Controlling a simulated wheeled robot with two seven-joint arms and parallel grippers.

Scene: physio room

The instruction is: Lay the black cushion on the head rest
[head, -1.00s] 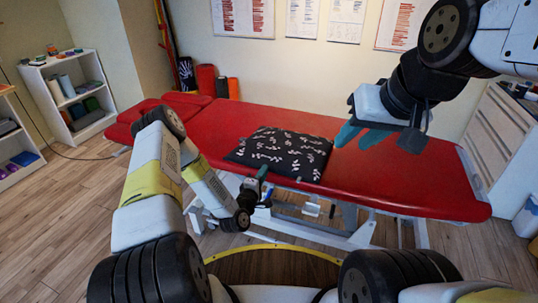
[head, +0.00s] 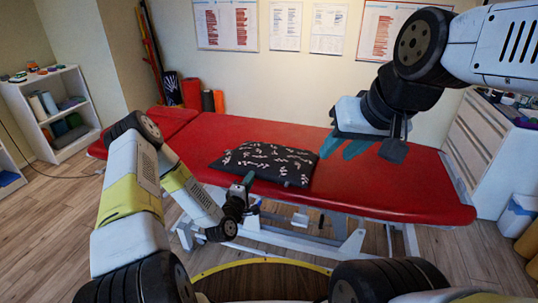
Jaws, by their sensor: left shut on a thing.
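The black cushion (head: 264,163) with a white leaf pattern lies flat on the middle of the red treatment couch (head: 400,190). The head rest (head: 172,116) is the red section at the couch's left end; nothing lies on it. My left gripper (head: 246,183) is shut on the cushion's front left edge; its fingertips partly hide that edge. My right gripper (head: 362,149) hangs over the couch, right of the cushion and apart from it, with its fingers spread and nothing seen between them.
A white shelf (head: 50,104) stands at the back left. Coloured rolls (head: 192,94) stand against the wall behind the couch. A white cabinet (head: 476,145) is at the right. The couch surface between the cushion and the head rest is clear.

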